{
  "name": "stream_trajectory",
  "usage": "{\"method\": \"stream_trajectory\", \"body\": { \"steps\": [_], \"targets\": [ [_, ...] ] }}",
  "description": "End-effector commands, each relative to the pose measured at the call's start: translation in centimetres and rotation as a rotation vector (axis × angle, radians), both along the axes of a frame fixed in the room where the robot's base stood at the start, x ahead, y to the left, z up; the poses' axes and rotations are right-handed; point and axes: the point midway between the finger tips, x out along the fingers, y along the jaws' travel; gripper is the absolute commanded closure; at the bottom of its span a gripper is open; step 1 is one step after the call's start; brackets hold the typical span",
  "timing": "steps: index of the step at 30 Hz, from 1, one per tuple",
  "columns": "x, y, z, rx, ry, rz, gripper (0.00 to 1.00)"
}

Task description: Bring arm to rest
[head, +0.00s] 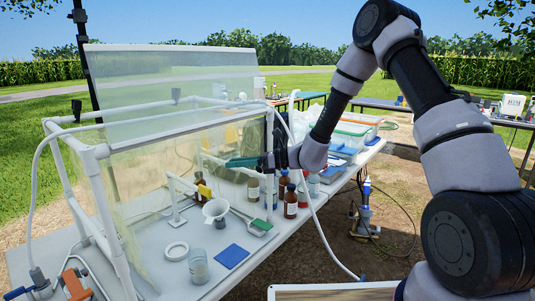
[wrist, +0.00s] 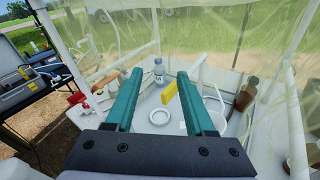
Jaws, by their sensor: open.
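My gripper (head: 240,162) is at the right side of the clear-walled enclosure on the table (head: 232,281), its teal fingers pointing left. In the wrist view my gripper (wrist: 160,76) shows two fingers spread wide apart, with nothing held between them. My arm comes in from the right of the head view, bent high at the elbow and reaching down to the table.
The enclosure's white pipe frame (head: 95,156) and clear film stand close around my gripper. Brown bottles (head: 290,202), a white funnel (head: 215,209), a clear cup (head: 198,266) and a blue pad (head: 232,256) are on the table below. Bins (head: 352,133) stand behind my forearm.

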Motion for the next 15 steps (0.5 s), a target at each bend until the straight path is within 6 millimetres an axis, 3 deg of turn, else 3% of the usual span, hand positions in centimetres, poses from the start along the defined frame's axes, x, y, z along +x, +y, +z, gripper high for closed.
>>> {"method": "stream_trajectory", "body": {
  "steps": [1, 6, 15],
  "targets": [
    [-0.8, -0.8, 2.2, -0.037, -0.08, 0.043, 0.46],
    [-4.3, -4.3, 7.1, -0.198, -0.337, 0.198, 0.46],
    [-10.2, -12.5, 13.2, -0.531, -0.764, 0.411, 0.46]
  ]
}}
